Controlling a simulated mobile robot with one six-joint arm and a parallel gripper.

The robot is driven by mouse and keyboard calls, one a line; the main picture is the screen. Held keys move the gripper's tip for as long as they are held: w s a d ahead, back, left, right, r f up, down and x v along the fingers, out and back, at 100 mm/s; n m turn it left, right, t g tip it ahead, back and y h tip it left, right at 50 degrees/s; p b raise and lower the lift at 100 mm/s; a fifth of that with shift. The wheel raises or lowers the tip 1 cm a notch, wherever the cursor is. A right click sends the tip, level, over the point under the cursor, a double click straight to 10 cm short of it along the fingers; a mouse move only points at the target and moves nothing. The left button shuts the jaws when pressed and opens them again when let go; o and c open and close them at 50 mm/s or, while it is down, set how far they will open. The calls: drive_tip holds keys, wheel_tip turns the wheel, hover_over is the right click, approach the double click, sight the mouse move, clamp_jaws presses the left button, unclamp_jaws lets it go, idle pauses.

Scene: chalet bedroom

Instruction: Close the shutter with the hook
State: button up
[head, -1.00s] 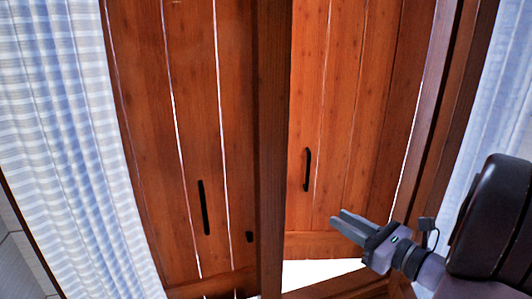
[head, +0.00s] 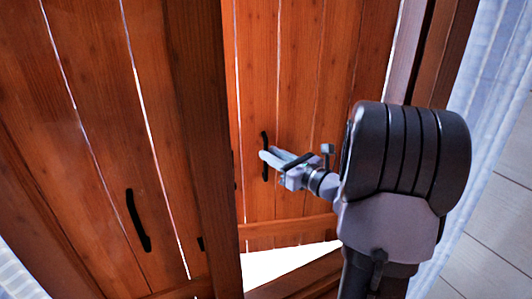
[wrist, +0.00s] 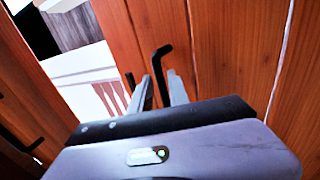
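The right wooden shutter (head: 300,85) stands ajar, with bright gaps beside and below it. Its black bar handle (head: 265,165) is at my gripper (head: 268,157). In the wrist view the handle (wrist: 157,58) runs down between my two fingers (wrist: 160,92), which are apart; contact cannot be made out. I cannot tell whether that fitting is the hook.
A dark wooden post (head: 200,130) stands between the shutters in the head view. The sill (head: 300,275) runs below the right one. A pale curtain (head: 490,70) hangs at the right. The wrist view shows a pale railing (wrist: 105,95) outside through the gap.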

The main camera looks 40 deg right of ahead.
drive_tip(key=shift+w, duration=1.4)
clamp_jaws()
idle(0.4)
